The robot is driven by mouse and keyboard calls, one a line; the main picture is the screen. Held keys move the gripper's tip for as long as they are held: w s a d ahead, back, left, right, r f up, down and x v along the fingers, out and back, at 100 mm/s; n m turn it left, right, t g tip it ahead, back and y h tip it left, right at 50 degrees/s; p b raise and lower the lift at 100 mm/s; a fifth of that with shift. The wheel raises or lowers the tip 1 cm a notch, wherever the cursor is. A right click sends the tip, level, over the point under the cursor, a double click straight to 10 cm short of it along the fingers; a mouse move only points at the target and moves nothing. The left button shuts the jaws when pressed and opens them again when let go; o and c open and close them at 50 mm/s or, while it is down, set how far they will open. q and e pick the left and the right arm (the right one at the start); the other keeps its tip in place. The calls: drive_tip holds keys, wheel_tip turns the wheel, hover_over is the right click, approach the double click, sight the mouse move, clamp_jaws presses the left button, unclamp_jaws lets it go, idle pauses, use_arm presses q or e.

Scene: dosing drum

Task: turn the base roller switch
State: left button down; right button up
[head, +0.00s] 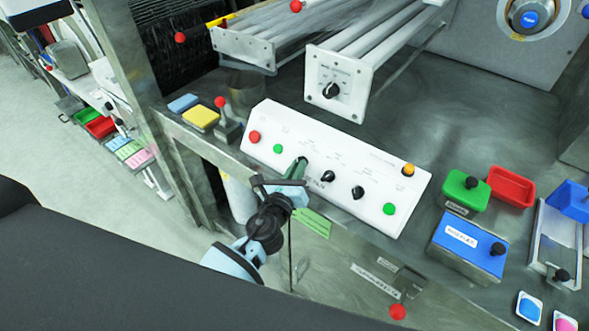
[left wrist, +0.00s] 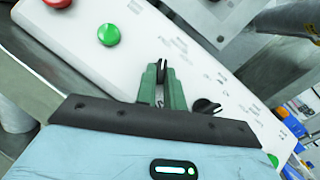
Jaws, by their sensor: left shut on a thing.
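A white sloped control panel (head: 270,122) carries several black rotary knobs in a row. My left gripper (head: 301,164) is over the leftmost knob of that row. In the left wrist view its green fingers (left wrist: 162,82) are closed around this black knob (left wrist: 162,68), whose top shows between the fingertips. The middle knob (head: 328,176) stands free just right of the fingers, and it also shows in the left wrist view (left wrist: 205,106). The knob labels are too small to read, so I cannot tell which one is the base roller switch. My right gripper is not in view.
The panel also has a red button (head: 254,136), a green button (head: 278,148) and another black knob (head: 358,192). Behind it, a roller unit has its own knob (head: 331,90). Green (head: 465,190) and blue (head: 468,245) boxes stand at the right.

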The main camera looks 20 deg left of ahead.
use_arm(q)
drive_tip(key=shift+n+y, duration=0.3)
drive_tip(key=shift+n, duration=0.3)
drive_tip(key=c, duration=1.5)
unclamp_jaws()
drive_tip(key=s, duration=0.7)
drive_tip(key=shift+s, duration=0.4)
